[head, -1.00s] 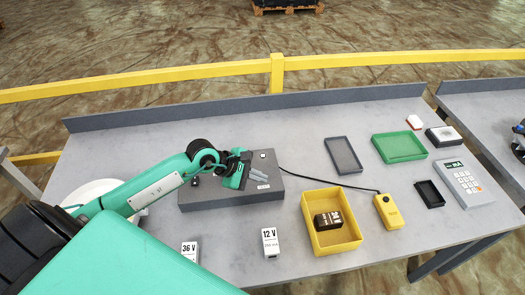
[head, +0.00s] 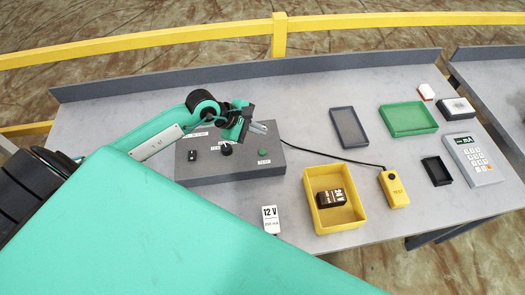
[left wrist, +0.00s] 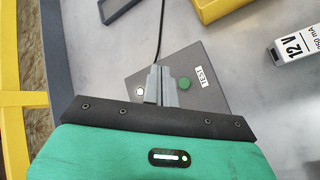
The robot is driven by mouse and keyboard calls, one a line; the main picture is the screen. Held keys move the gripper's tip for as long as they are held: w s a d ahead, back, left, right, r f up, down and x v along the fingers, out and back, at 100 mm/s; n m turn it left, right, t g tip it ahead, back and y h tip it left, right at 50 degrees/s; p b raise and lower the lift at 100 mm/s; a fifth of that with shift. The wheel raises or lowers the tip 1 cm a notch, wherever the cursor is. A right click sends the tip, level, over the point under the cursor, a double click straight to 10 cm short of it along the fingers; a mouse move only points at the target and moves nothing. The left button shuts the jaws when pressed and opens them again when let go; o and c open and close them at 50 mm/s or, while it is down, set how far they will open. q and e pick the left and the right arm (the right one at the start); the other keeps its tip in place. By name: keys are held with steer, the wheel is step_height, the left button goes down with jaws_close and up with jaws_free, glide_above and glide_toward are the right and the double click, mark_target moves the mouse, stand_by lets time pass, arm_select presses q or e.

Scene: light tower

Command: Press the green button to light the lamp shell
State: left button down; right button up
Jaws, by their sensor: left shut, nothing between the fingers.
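A grey control box (head: 225,178) stands on the bench, with dark knobs on top. Its green button (head: 263,153) is uncovered near the right end, beside a white label. In the left wrist view the green button (left wrist: 184,83) lies right of my fingertips, next to a label reading TEST. A small white round part (left wrist: 140,91) sits on the box at the left of the fingers; whether it is the lamp shell I cannot tell. My left gripper (head: 258,128) is shut and empty, above the box's back edge, apart from the button in the picture. My right gripper is out of view.
A yellow bin (head: 310,215) holds a dark 24 V block. A white 12 V block (head: 271,219) stands near the front. A cable runs to a yellow tester (head: 393,188). Green (head: 408,119) and grey (head: 349,127) trays and a meter (head: 473,160) lie right.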

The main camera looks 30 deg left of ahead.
arm_select(q)
steer(key=b, duration=0.4)
glide_above(259, 154)
step_height(259, 154, down, 7)
steer(key=shift+f, duration=0.4)
stand_by(0.8)
stand_by(0.7)
steer(key=shift+f+b, duration=0.25)
steer(key=shift+b, duration=0.25)
steer(key=shift+f+b, duration=0.2)
steer(key=shift+b, duration=0.1)
